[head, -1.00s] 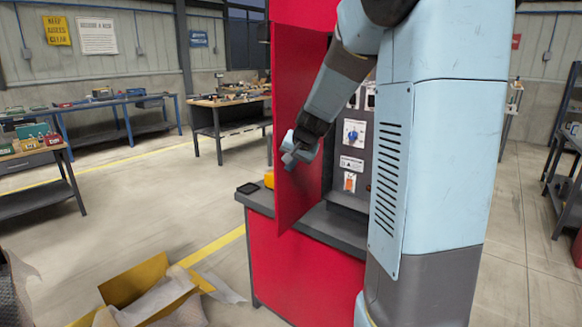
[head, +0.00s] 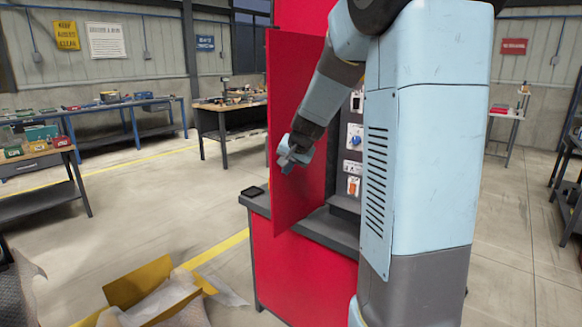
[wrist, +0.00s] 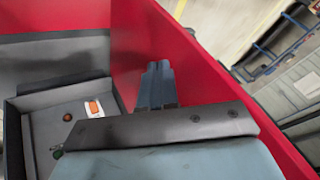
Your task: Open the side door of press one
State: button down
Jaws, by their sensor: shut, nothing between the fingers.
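The side door of press one is a tall red panel (head: 292,105). It stands swung out from the red press cabinet (head: 305,275), and the grey control face (head: 352,165) shows to its right. My gripper (head: 286,160) is in front of the door's face, at about mid height, near its outer edge. In the wrist view the shut, empty fingers (wrist: 158,84) are close beside the red door panel (wrist: 205,75), on the side facing the press. I cannot tell whether they touch it. Any handle is hidden or out of view.
A black tray (head: 252,191) lies on the press's grey ledge (head: 330,232). An open yellow carton (head: 140,285) with paper is on the floor at the lower left. Workbenches (head: 228,105) stand behind.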

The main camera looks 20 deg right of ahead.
jog(key=s+a+f+v, duration=0.1)
jog(key=s+v, duration=0.1)
jog(key=v, duration=1)
jog(key=s+a+f+n+g, duration=0.1)
jog(key=s+a+n, duration=0.2)
jog(key=s, duration=0.9)
jog(key=s+a+f+n, duration=0.2)
jog(key=s+a+n, duration=0.2)
jog(key=s, duration=0.9)
jog(key=shift+a+n+g+h, duration=0.3)
jog(key=shift+a+g+h, duration=0.1)
jog(key=shift+a, duration=0.35)
jog(key=shift+s+a, duration=0.1)
jog(key=shift+a, duration=0.05)
